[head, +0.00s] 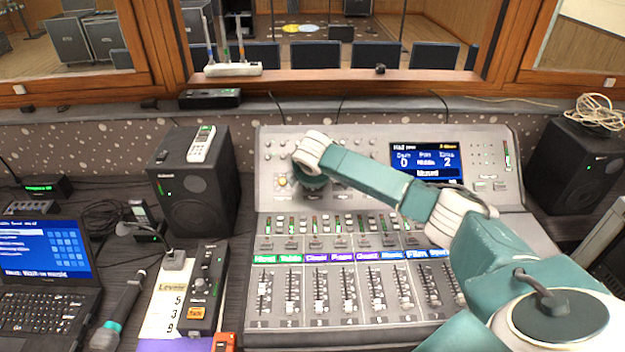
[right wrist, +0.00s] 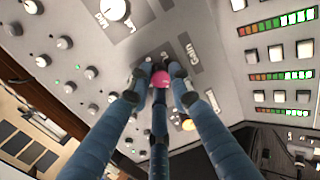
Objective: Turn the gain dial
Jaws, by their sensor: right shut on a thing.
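The gain dial (right wrist: 160,80) is a small knob with a pink-red part, on the grey panel beside a label reading "Gain" (right wrist: 188,50). My right gripper (right wrist: 158,70) has its fingers closed around the dial, as the right wrist view shows. The fingers hide most of the dial, so its pointer cannot be read. In the head view my right arm reaches across the mixing console (head: 262,190) from the right, and its wrist hides the dial and fingertips. My left gripper is not in view.
A white-pointer dial (right wrist: 114,9) labelled "Mid" and several small grey knobs (right wrist: 65,42) are close by. A lit screen (head: 425,160) is at the panel's right, with faders (head: 320,290) below.

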